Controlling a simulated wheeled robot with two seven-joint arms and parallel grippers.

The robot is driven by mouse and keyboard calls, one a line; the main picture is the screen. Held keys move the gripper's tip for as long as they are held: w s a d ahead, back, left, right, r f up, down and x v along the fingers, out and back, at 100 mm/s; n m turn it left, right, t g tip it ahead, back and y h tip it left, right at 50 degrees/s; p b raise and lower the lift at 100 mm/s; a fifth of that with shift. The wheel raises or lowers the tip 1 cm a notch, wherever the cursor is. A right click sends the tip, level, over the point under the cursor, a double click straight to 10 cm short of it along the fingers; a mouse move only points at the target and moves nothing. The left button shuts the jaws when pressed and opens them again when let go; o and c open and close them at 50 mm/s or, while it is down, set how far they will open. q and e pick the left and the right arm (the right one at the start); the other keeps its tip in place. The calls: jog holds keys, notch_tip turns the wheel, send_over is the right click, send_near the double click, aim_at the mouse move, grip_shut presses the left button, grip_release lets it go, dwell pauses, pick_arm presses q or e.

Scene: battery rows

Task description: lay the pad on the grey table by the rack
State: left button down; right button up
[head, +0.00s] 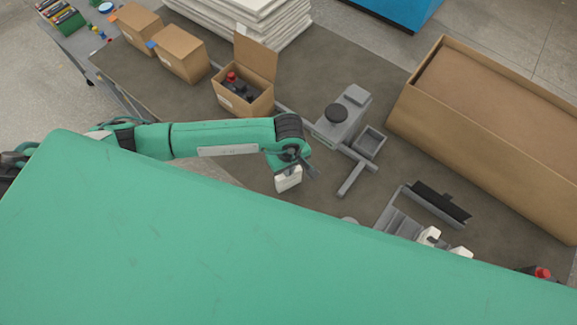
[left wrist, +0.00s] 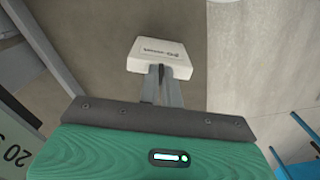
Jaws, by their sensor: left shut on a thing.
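My left gripper (head: 291,166) is shut on a small white pad (head: 288,180). It holds the pad above the grey-brown table (head: 310,220). The pad also shows in the left wrist view (left wrist: 158,55), with dark print on its face, gripped by its near edge between the fingers (left wrist: 161,84). A grey slatted rack (head: 396,222) stands at the lower right of the head view, to the right of the pad. Its lower part is hidden by a large green surface in front. My right gripper is not in view.
White pieces (head: 428,237) and a black bar (head: 438,203) are by the rack. A long cardboard box (head: 490,125) is at right; an open carton (head: 245,98) is behind the arm.

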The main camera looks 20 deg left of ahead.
pick_arm(q)
jog(key=shift+f, duration=0.15)
jog(key=c, duration=1.6)
grip_release()
jog(key=shift+r, duration=0.35)
notch_tip(320, 180, up, 12)
jog(key=b, duration=0.4)
jog(key=shift+b, duration=0.35)
